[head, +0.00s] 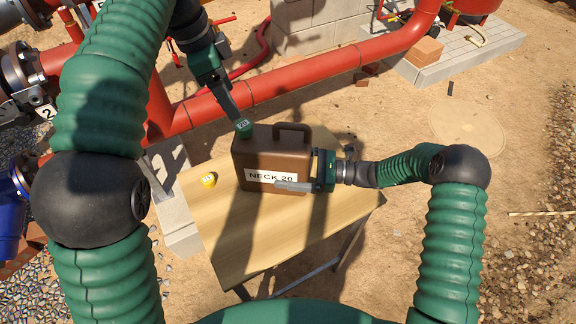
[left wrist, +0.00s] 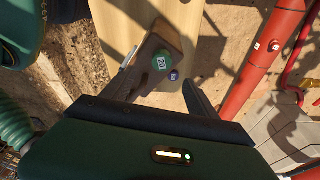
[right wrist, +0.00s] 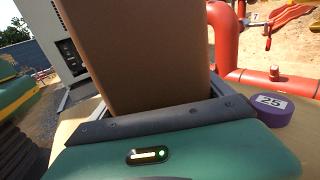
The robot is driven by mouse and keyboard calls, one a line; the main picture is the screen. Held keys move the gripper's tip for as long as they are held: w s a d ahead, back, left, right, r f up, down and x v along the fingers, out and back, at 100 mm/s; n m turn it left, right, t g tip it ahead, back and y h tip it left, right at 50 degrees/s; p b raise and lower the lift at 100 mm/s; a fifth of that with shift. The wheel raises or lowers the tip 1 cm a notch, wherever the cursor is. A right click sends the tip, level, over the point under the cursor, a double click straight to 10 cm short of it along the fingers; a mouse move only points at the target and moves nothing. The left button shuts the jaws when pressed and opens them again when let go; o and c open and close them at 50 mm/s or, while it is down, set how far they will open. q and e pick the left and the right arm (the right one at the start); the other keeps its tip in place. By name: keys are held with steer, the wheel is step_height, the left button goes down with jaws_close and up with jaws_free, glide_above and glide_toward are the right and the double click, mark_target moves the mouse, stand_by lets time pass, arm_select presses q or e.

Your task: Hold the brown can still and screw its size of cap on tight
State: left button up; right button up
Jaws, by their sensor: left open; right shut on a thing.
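The brown can (head: 262,152), labelled NECK 20, stands upright on the wooden table. A green cap marked 20 (head: 243,130) sits at the neck on the can's top left; how tightly it sits cannot be told. The cap also shows in the left wrist view (left wrist: 163,62), past the fingertips. My left gripper (head: 235,110) is open just above the cap, pointing down. My right gripper (head: 306,184) is shut on the can's right side, and the can's brown wall (right wrist: 150,55) fills the space between its fingers in the right wrist view.
A yellow cap (head: 208,180) lies on the table (head: 240,235) left of the can. A purple cap marked 25 (right wrist: 268,108) lies on the table beside the can. A red pipe (head: 300,78) runs behind the table. The table's front part is clear.

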mark_target(244, 124)
arm_select(q)
steer(key=f+y, duration=0.1)
steer(key=f, duration=0.2)
steer(key=d+f, duration=0.1)
steer(key=f, duration=0.2)
steer(key=w+d+f+m+y, duration=0.1)
steer(key=f, duration=0.2)
steer(key=shift+f+g+y, duration=0.2)
steer(key=shift+g+y, duration=0.1)
steer(key=shift+g, duration=0.1)
steer(key=shift+c, duration=0.5)
jaws_close()
